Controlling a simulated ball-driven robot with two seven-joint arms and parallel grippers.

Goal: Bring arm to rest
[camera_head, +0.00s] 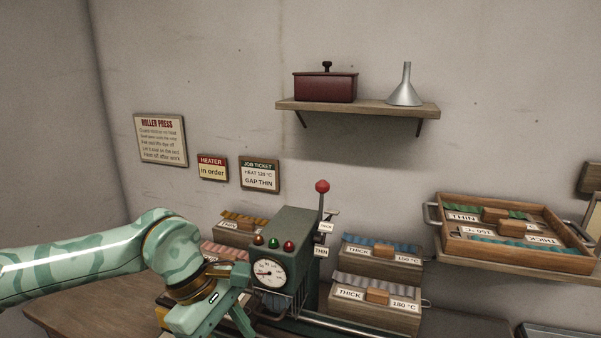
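My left arm comes in from the left, and its green gripper (243,312) hangs in front of the roller press at the bottom of the view. Its fingertips are low and partly merge with the press parts, so I cannot tell whether it is open or shut. The green roller press (306,230) has a gauge (268,273), three coloured lamps and an upright lever with a red knob (322,186). My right arm and gripper are not in view.
Thick boxes (377,299) stand right of the press; a box marked thin (240,230) stands behind it. A wooden tray (513,252) sits on a right shelf. A wall shelf (357,107) holds a red box and funnel. Signs include a job ticket (260,175). Bare table (90,318) lies left.

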